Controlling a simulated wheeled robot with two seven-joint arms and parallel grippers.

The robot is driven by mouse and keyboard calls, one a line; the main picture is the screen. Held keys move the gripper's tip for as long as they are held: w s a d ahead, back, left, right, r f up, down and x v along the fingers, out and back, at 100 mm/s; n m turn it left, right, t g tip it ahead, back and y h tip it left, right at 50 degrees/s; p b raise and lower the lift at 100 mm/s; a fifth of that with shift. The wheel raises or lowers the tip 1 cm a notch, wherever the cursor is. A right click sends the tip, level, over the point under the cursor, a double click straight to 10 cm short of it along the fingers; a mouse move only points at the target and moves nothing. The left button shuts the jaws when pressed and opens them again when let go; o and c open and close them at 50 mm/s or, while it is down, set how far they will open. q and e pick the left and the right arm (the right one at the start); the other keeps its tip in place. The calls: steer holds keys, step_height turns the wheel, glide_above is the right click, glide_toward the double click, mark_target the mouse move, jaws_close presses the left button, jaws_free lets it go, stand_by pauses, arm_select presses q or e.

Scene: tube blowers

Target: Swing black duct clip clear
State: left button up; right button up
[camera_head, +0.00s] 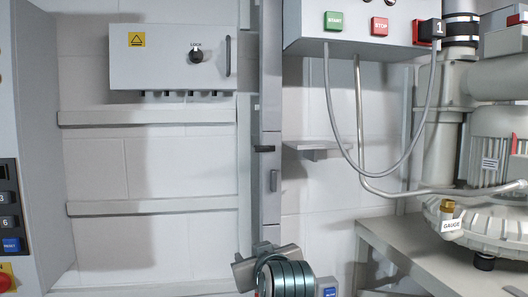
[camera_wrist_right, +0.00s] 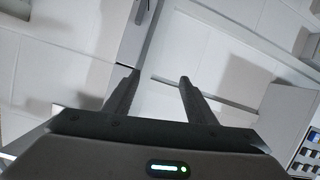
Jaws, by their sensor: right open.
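A black clip (camera_head: 264,149) sits across the tall grey vertical duct (camera_head: 270,110) in the middle of the head view. A small grey handle (camera_head: 273,180) is just below it. My right gripper (camera_wrist_right: 158,79) is open in the right wrist view, its two dark fingers apart with only pale wall between the tips. The left fingertip overlaps a grey vertical strip, and a small grey fitting (camera_wrist_right: 141,12) shows on it. I cannot make out the black clip there. My left gripper is not in view.
A grey lock box (camera_head: 170,58) hangs at the upper left. A start/stop box (camera_head: 350,25) with a looping grey cable is at the upper right. A blower (camera_head: 490,215) stands on a bench at right. A button panel (camera_head: 10,215) is at far left. Wall rails run left of the duct.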

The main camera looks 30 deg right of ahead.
arm_select(q)
steer(key=shift+s, duration=0.6)
arm_select(e)
steer(key=s+d+r+m+t+h, duration=0.1)
steer(key=s+r, duration=0.2)
steer(key=r, duration=0.8)
steer(key=s+d+r+m+t, duration=0.1)
steer(key=s+r+t, duration=0.1)
steer(key=r, duration=0.9)
steer(key=shift+s+r+m+h, duration=0.15)
steer(key=shift+s+m+h, duration=0.2)
steer(key=shift+s, duration=0.4)
steer(key=p, duration=1.2)
glide_toward(263, 149)
steer(key=x, duration=0.6)
steer(key=shift+w, duration=0.3)
arm_select(q)
steer(key=s+a+r+g, duration=0.1)
steer(key=s+r, duration=0.4)
steer(key=r, duration=0.6)
steer(key=shift+s+a+g+y+p, duration=0.3)
steer(key=shift+a+g, duration=0.1)
steer(key=shift+a, duration=0.3)
arm_select(e)
steer(key=shift+x, duration=0.8)
steer(key=c, duration=1)
